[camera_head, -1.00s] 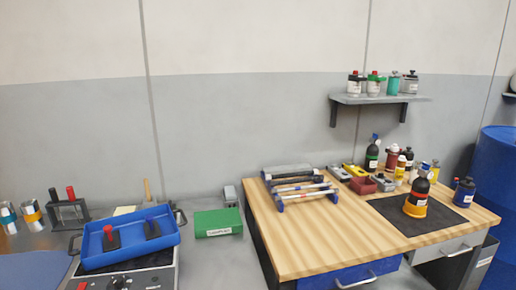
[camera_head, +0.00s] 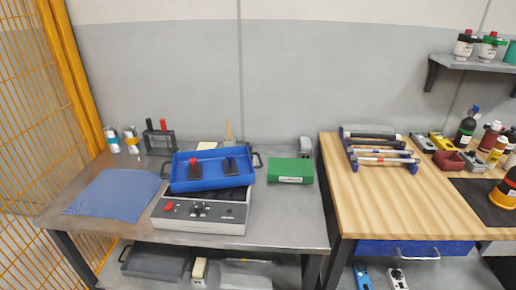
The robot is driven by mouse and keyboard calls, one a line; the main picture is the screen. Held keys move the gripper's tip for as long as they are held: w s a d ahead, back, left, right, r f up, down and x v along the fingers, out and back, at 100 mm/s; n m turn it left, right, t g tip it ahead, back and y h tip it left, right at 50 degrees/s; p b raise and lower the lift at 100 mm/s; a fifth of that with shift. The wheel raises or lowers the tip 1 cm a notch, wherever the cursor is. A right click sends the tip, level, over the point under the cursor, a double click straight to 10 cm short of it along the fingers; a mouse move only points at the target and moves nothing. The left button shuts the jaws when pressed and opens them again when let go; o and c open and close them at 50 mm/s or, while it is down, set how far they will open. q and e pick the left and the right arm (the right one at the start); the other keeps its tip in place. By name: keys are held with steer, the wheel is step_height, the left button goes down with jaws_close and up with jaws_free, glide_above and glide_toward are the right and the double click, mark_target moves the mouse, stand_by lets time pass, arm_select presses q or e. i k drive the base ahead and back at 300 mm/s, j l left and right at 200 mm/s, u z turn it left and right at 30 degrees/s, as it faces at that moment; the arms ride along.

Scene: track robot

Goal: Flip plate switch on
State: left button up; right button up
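A light grey plate device (camera_head: 202,222) sits on the metal table. Its front panel carries a red switch or button (camera_head: 169,207) at the left and dark knobs (camera_head: 200,209) in the middle. Whether the switch is on or off is too small to tell. A blue tray (camera_head: 211,183) lies on top of the device and hides most of its top surface. A red-topped object (camera_head: 195,168) and a dark object (camera_head: 230,165) stand in the tray. Neither of my grippers is in view.
The metal table (camera_head: 292,219) also holds a blue mat (camera_head: 115,193), a green box (camera_head: 290,171), a small rack (camera_head: 160,139) and cans. A wooden workbench (camera_head: 400,203) with tools stands at the right. An orange mesh fence (camera_head: 40,110) is at the left.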

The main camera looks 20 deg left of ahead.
mark_target(169, 208)
steer(key=u, duration=1.3)
